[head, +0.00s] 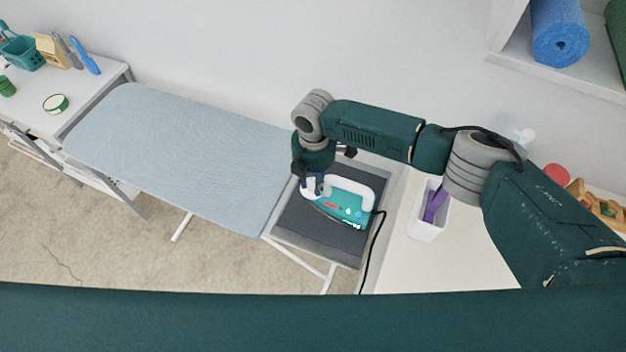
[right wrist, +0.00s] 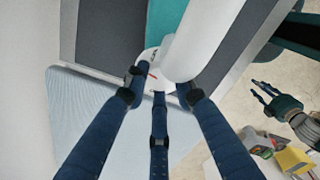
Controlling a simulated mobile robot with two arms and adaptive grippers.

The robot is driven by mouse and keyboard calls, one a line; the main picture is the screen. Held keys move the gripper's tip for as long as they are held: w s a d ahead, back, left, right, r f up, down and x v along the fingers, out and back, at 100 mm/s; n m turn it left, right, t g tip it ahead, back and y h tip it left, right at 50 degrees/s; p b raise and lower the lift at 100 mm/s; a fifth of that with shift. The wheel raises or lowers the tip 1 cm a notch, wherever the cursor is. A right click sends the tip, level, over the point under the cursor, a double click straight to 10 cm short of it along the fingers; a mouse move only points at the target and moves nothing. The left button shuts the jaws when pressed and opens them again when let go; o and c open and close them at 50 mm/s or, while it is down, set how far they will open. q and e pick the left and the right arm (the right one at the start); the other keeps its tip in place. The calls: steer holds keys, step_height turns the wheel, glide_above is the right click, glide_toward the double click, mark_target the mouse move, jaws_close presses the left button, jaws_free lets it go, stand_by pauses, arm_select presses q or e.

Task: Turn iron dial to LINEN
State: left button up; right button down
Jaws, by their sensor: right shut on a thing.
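The teal and white iron (head: 345,205) rests on the dark grey pad (head: 305,222) at the right end of the ironing board (head: 180,150). My right gripper (head: 312,190) reaches down to the iron's left end. In the right wrist view, its blue fingers (right wrist: 160,86) are shut around a white dial (right wrist: 150,58) with a red mark, beside the white handle (right wrist: 208,38). The fingers and handle partly hide the dial, and its setting labels cannot be read. My left gripper (right wrist: 268,97) shows at the right of the right wrist view, open and empty, away from the iron.
A black cord (head: 372,255) runs down from the iron. A white bin (head: 424,222) with a purple item stands right of it on the pale table (head: 400,270). A side table (head: 95,85) with small items is at the far left. A shelf with a blue roll (head: 558,35) hangs upper right.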

mark_target(313, 185)
steer(key=shift+m, duration=0.3)
steer(key=shift+r+m+p, duration=0.1)
steer(key=shift+m+p, duration=0.2)
steer(key=shift+m, duration=0.3)
arm_select(q)
steer(key=shift+w+r+p, duration=0.2)
steer(key=shift+r+p, duration=0.3)
steer(key=shift+r, duration=0.2)
steer(key=shift+w+r+p, duration=0.2)
steer(key=shift+r+p, duration=0.3)
steer(key=shift+r, duration=0.15)
arm_select(e)
steer(key=shift+m, duration=2.8)
arm_select(q)
steer(key=shift+d, duration=0.1)
arm_select(e)
steer(key=c, duration=1.4)
jaws_free()
step_height(313, 185, up, 12)
steer(key=shift+s, duration=0.15)
